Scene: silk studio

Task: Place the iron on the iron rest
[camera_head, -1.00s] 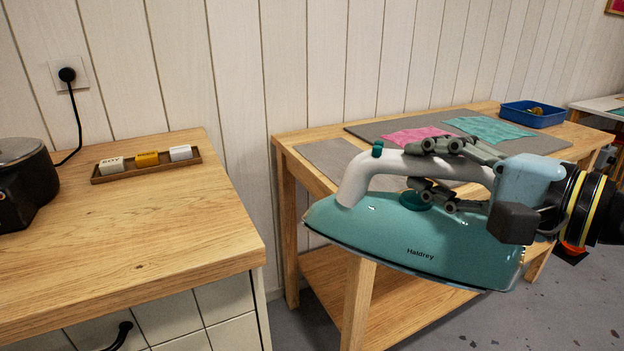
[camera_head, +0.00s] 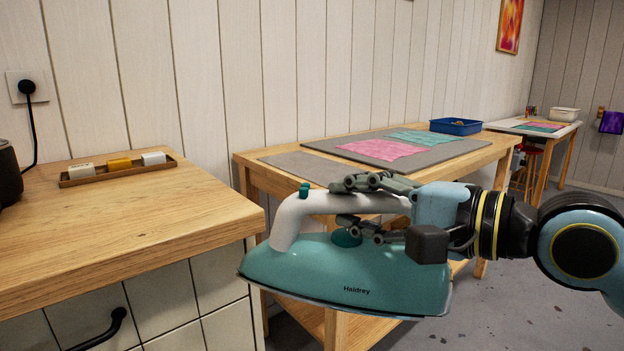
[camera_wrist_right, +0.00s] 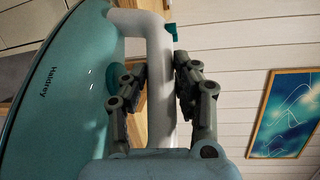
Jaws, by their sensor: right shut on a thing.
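The iron (camera_head: 345,275) has a teal body marked "Haidrey" and a white handle. It is held in the air in front of the wooden table, its nose to the left. My right gripper (camera_head: 352,205) is shut on the white handle. In the right wrist view the fingers (camera_wrist_right: 158,88) lie on both sides of the handle (camera_wrist_right: 160,95), and the iron's teal body (camera_wrist_right: 70,90) is at the left. A flat grey pad (camera_head: 305,168) lies at the near left of the table; I cannot tell whether it is the iron rest. My left gripper does not show.
The wooden table (camera_head: 470,155) also bears a larger grey mat (camera_head: 450,152) with pink cloth (camera_head: 382,150) and teal cloth (camera_head: 422,137), and a blue tray (camera_head: 456,127). A wooden counter (camera_head: 130,230) at left holds a small tray of blocks (camera_head: 120,170). Floor shows at right.

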